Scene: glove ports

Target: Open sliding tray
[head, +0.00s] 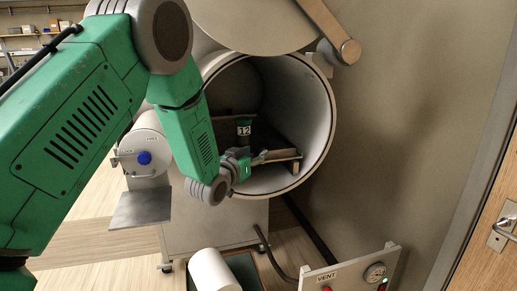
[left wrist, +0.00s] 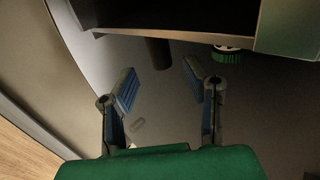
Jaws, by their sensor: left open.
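The sliding tray (head: 285,156) lies inside the round open chamber. A dark container with a green part and a "12" label (head: 244,130) stands on it. My left gripper (head: 262,157) is inside the chamber mouth, close to the tray's front edge. In the left wrist view its two blue-padded fingers (left wrist: 160,78) are spread apart with nothing gripped. A short dark cylinder (left wrist: 158,53) shows just beyond the gap between the fingertips. The tray's edge (left wrist: 190,32) runs across the top there. I cannot tell whether the fingers touch it. My right gripper is not in view.
The chamber's thick rim (head: 328,120) surrounds my left forearm's end, and its round door (head: 245,25) is raised above. A smaller port with a blue knob (head: 144,158) is at left. A vent panel with a gauge (head: 350,274) and a white cylinder (head: 212,270) stand below.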

